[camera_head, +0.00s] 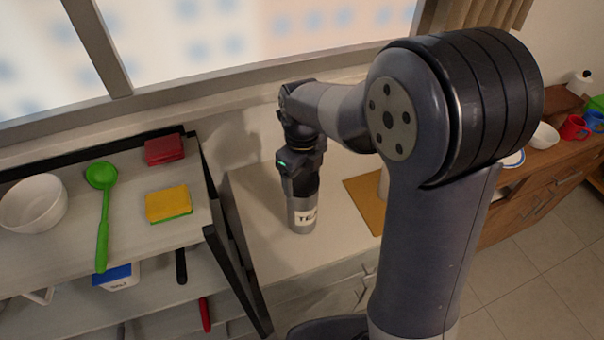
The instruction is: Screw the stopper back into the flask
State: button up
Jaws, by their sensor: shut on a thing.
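The flask (303,223) is a grey cylinder with a white label that shows dark letters. It stands upright on the light counter, in the middle of the view. My gripper (301,182) points straight down at the flask's top. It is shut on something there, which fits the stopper. The stopper itself is hidden by the gripper, so I cannot tell how deep it sits in the flask's neck.
A shelf rack (110,245) at left holds a white bowl (34,203), a green ladle (103,205), a yellow sponge (168,204) and a red block (164,150). An orange-brown board (364,200) lies right of the flask, partly behind my arm. The counter (262,215) around the flask is clear.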

jog(key=shift+m, duration=0.7)
jog(key=shift+m, duration=1.2)
jog(key=o, duration=0.8)
jog(key=shift+o, duration=0.2)
